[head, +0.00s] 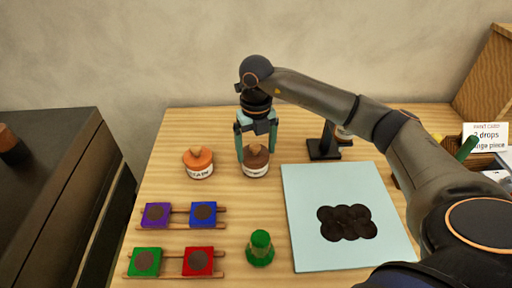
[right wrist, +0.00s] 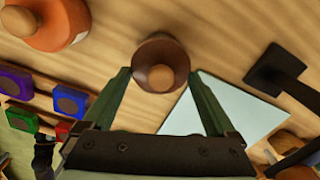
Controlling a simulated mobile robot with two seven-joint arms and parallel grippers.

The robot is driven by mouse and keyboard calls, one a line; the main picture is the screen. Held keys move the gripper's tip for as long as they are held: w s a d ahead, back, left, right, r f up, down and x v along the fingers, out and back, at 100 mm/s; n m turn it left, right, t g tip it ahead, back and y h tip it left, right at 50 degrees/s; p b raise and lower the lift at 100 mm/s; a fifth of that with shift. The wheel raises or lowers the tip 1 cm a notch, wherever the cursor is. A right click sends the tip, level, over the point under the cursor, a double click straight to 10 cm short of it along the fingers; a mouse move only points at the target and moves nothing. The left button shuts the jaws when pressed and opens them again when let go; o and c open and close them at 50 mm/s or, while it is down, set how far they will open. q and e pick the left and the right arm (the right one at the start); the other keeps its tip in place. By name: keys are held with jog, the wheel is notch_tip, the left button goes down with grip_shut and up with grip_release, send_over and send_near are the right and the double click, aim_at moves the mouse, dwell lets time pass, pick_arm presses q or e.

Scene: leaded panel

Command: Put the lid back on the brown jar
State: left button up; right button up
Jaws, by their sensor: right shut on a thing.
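The brown jar (head: 256,172) stands upright on the wooden table, with a white label on its front. Its brown lid (head: 257,158), with a round knob, is at the jar's mouth; I cannot tell whether it is fully seated. My right gripper (head: 256,160) points down from above, with one finger on each side of the lid, shut on it. In the right wrist view the lid (right wrist: 160,53) and its knob (right wrist: 162,78) show between the fingertips, and the lid hides the jar beneath. My left gripper is not in view.
An orange jar (head: 199,172) with its lid on stands to the left. Racks with coloured blocks (head: 144,262) and a green object (head: 260,250) are in front. A pale blue board (head: 300,200) with dark discs (head: 346,222) lies right. A black stand (head: 323,148) is behind it.

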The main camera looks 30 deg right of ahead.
dwell(0.4)
jog(key=o, duration=1)
jog(key=shift+r+p, duration=2.7)
jog(key=shift+r, duration=0.85)
grip_shut()
